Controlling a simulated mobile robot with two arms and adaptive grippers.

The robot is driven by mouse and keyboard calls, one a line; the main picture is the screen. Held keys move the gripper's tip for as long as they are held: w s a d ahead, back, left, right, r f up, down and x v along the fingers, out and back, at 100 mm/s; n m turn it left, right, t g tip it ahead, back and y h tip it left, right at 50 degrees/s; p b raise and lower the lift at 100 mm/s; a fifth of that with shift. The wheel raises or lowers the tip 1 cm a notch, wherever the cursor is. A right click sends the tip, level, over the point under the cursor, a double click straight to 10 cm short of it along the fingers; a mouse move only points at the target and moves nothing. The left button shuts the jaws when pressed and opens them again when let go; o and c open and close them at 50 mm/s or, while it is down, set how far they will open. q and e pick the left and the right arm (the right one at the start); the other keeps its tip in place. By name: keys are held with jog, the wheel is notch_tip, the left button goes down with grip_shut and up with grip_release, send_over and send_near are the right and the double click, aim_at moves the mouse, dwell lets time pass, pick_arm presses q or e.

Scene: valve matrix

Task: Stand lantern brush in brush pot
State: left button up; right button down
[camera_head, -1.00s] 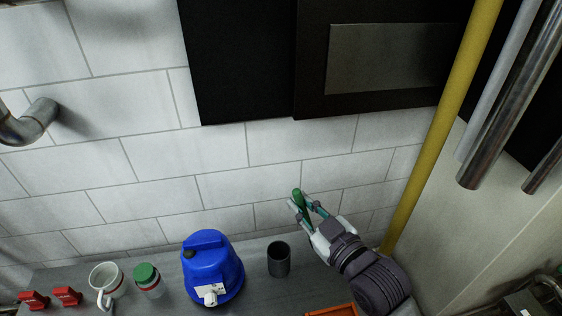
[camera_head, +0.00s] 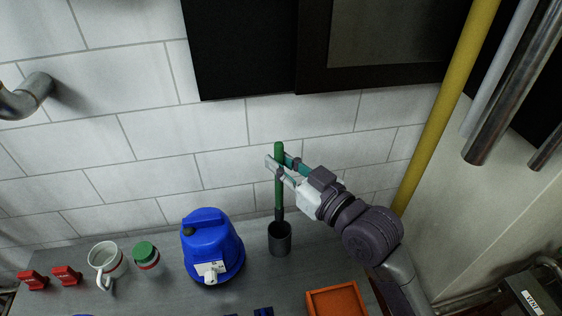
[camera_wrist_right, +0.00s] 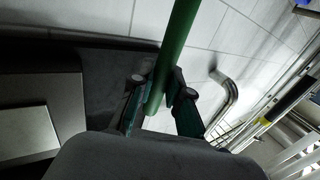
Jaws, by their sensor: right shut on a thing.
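The lantern brush (camera_head: 279,190) has a green handle and a dark lower end, and stands about upright in the head view. My right gripper (camera_head: 279,166) is shut on its upper handle. The green handle also shows between the fingers in the right wrist view (camera_wrist_right: 173,55). The brush pot (camera_head: 280,240) is a dark grey cylinder on the worktop, below the brush. The brush's lower end is at the pot's mouth; I cannot tell how far inside it is. My left gripper is not in view.
A blue lantern-like device (camera_head: 211,246) stands left of the pot. A green-lidded jar (camera_head: 146,256), a white mug (camera_head: 104,262) and red blocks (camera_head: 66,275) stand farther left. An orange tray (camera_head: 337,302) lies at the front right. A tiled wall (camera_head: 150,150) is behind.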

aim_at(282, 197)
jog(key=shift+f+b, duration=3.1)
jog(key=shift+f, duration=1.55)
jog(key=c, duration=1.1)
grip_release()
jog(key=shift+o, duration=0.2)
jog(key=v, duration=1.2)
